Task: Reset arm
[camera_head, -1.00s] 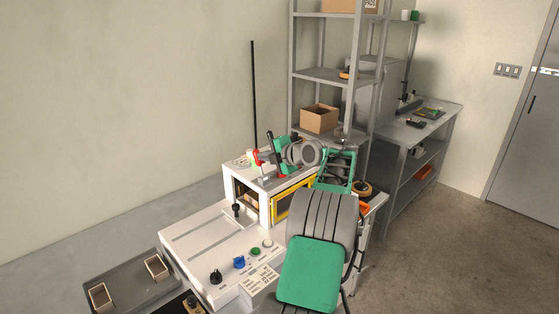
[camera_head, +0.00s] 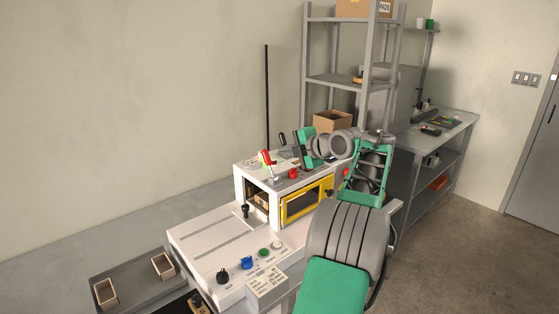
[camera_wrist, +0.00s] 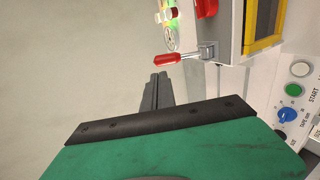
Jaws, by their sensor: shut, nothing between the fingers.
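My gripper (camera_head: 282,138) shows in the head view as dark fingers on a green bracket, above the top of the white box former (camera_head: 200,238). The wrist view shows the two slim dark fingers (camera_wrist: 158,88) together, with nothing between them. A red-handled lever (camera_head: 267,158) stands on the machine top, just below and left of the fingers in the head view. In the wrist view the lever (camera_wrist: 168,60) lies just beyond the fingertips; I cannot tell whether they touch. My arm hides part of the machine's right side.
The machine has a yellow-framed window (camera_head: 304,204) and a front panel with a blue knob (camera_head: 247,263) and several other controls. A grey tray (camera_head: 133,286) with two small open boxes lies at lower left. A shelf rack (camera_head: 335,80) and workbench (camera_head: 459,120) stand behind.

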